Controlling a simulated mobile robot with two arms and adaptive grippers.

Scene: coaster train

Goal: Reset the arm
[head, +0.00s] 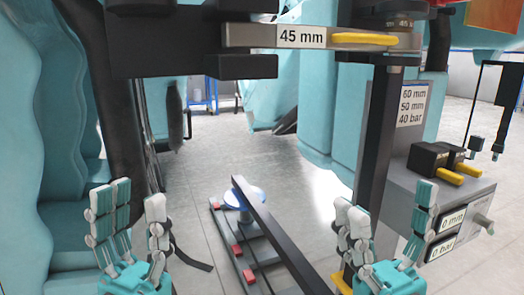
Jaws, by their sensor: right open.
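A grey horizontal arm labelled "45 mm" (264,37) crosses the top of the head view. A yellow strip (362,39) lies along its right part. Its left end meets a black block (160,45), and its right end meets a dark post (378,135). My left gripper (133,200) is at the lower left, fingers up and apart, with nothing between them. My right gripper (387,205) is at the lower right, in front of the post's lower part, also open and empty. Both are well below the arm and apart from it.
A grey box (400,185) with yellow-handled black parts (445,175) and "0 mm" and "0 bar" labels stands at right. A dark rail (270,235) and a bar with red blocks (235,250) run along the floor. Teal seats (45,130) are at left. Tiled floor (225,155) is clear behind.

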